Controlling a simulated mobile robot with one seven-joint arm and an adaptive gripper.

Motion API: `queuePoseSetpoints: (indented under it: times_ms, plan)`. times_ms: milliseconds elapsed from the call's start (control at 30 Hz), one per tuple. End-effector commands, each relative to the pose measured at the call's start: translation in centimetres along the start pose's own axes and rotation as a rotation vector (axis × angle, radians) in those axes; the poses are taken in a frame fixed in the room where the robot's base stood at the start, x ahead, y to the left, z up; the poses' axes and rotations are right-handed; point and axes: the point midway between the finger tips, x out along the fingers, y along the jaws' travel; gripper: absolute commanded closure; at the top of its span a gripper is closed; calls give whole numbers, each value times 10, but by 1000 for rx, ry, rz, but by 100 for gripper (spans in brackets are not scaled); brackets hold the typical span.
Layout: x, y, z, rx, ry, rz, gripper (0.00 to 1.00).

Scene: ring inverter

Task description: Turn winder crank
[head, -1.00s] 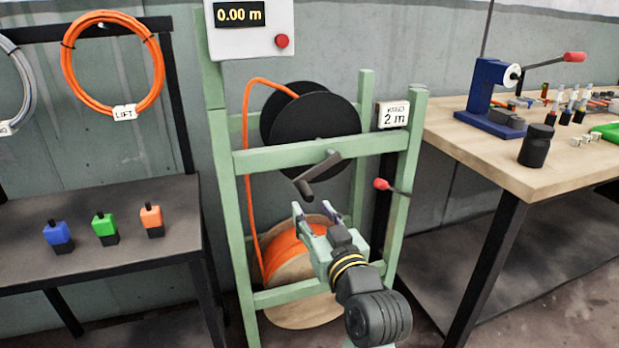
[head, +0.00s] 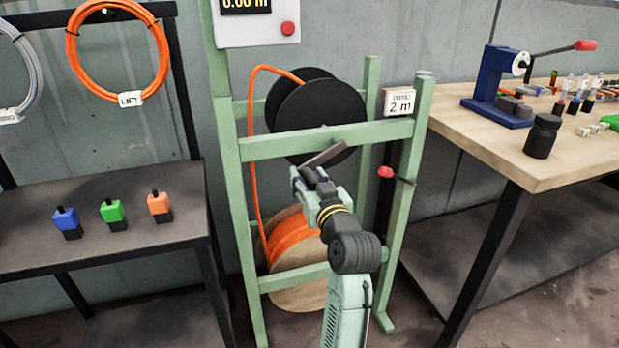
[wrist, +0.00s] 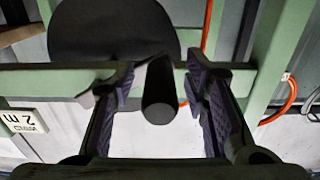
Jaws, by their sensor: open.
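The winder is a green frame (head: 290,140) with a black reel (head: 308,105) at the top and an orange cable spool (head: 292,236) below. The crank (head: 326,154) is a dark grey arm on the front crossbar; my gripper partly covers it in the head view. My gripper (head: 305,178) is at the crank. In the wrist view the round dark crank handle (wrist: 160,95) stands between the two open fingers of my gripper (wrist: 162,108), with visible gaps on both sides. The fingers do not seem to touch it.
A red-knobbed lever (head: 386,172) sticks out at the frame's right post. A wooden bench (head: 500,150) with a blue hand press (head: 497,90) stands right. A dark table (head: 100,215) with blue, green and orange blocks stands left. A meter box (head: 255,28) is above.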

Motion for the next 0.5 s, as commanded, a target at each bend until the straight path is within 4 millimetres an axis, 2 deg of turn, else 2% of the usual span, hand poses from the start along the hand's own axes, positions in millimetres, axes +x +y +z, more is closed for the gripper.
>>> queuePoseSetpoints:
  times_ms: [167, 500]
  plan:
    - [0, 0, 0, 0, 0, 0, 59]
    - [0, 0, 0, 0, 0, 0, 82]
